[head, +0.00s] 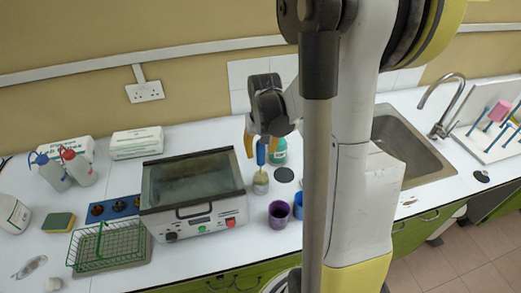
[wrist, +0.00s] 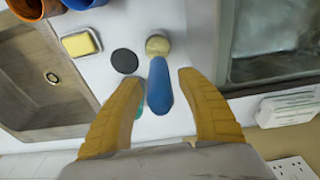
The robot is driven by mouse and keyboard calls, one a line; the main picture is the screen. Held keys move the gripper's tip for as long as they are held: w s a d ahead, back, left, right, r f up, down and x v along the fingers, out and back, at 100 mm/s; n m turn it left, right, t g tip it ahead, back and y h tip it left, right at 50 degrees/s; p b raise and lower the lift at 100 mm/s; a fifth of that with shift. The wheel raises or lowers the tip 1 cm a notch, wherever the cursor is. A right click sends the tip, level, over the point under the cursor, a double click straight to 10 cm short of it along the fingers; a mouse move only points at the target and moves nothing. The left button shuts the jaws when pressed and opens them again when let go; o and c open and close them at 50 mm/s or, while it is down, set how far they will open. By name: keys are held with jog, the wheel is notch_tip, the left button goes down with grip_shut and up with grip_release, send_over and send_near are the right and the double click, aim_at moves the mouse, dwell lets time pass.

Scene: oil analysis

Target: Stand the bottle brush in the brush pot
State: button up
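The bottle brush has a blue handle (head: 260,152) and a pale round bristle end (head: 261,178) below it, and stands roughly upright on the counter. In the wrist view its blue handle (wrist: 158,88) points toward me, with the pale end (wrist: 157,44) beyond it. My gripper (head: 254,144) is above the counter beside the water bath; its yellow fingers (wrist: 156,88) are spread either side of the handle with gaps. A purple cup (head: 279,213) and a blue cup (head: 298,205) stand nearer the counter front; I cannot tell which is the brush pot.
The sink (head: 405,150) is at right. A yellow block (wrist: 80,43) lies near the disc. A green wire basket (head: 108,245) is front left.

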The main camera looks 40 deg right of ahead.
jog(key=r, duration=0.4)
jog(key=s+r, duration=0.1)
jog(key=r, duration=0.7)
jog(key=shift+s+a, duration=0.3)
jog(key=shift+a, duration=0.1)
jog(key=shift+f, duration=0.1)
